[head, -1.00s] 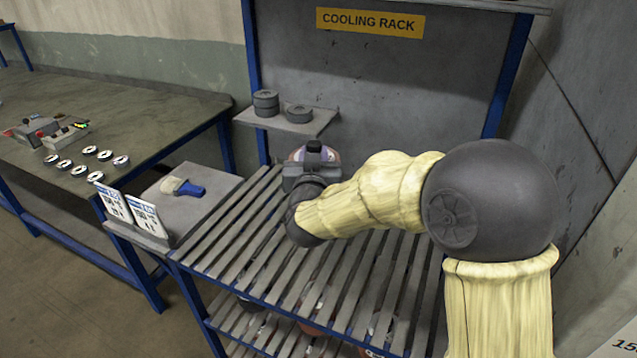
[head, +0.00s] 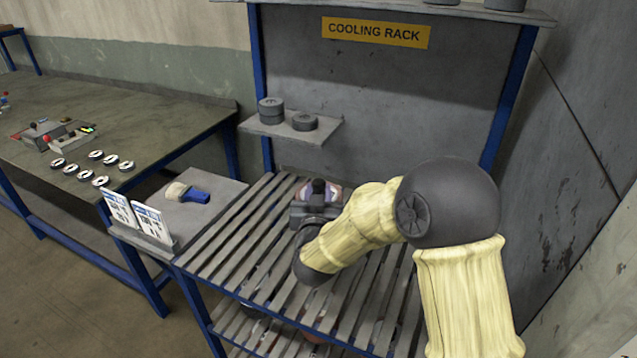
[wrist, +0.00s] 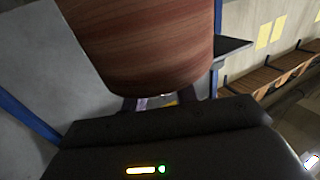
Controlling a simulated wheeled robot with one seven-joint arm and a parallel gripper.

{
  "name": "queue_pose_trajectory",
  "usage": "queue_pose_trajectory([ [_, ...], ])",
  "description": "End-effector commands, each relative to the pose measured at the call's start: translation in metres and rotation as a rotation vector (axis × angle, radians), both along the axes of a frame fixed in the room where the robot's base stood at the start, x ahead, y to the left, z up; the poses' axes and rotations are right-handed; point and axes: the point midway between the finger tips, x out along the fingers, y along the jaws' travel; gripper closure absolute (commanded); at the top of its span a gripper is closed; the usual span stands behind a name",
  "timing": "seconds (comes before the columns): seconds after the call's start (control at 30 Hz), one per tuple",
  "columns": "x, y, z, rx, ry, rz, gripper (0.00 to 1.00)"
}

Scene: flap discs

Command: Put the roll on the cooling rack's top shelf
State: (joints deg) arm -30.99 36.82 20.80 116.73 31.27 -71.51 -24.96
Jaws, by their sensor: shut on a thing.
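The roll shows in the wrist view as a reddish-brown cylinder (wrist: 140,45) standing up from between my fingers. In the head view only parts of the roll (head: 335,194) show, the rest hidden behind my gripper (head: 318,197). My gripper is shut on the roll, over the back part of the cooling rack's upper slatted shelf (head: 235,238). I cannot tell whether the roll touches the slats. The yellow "COOLING RACK" sign (head: 375,32) is on the grey back panel above.
A small side shelf (head: 300,132) with dark discs (head: 271,110) is close behind my gripper. A grey side table (head: 205,212) at left holds a brush (head: 188,193) and white cards (head: 152,222). Another shelf (head: 470,12) crosses the top. The slats left of my gripper are bare.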

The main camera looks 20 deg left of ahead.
Motion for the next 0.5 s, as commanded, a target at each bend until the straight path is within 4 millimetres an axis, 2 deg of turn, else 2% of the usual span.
queue_pose_trajectory([
  [0.43, 0.0004, 0.0004, -0.0027, 0.006, -0.012, 0.0, 1.0],
  [0.47, -0.0001, 0.0, -0.0063, 0.001, -0.003, 0.0, 0.65],
  [0.5, -0.0001, 0.0, -0.0061, 0.001, -0.002, 0.0, 0.57],
])
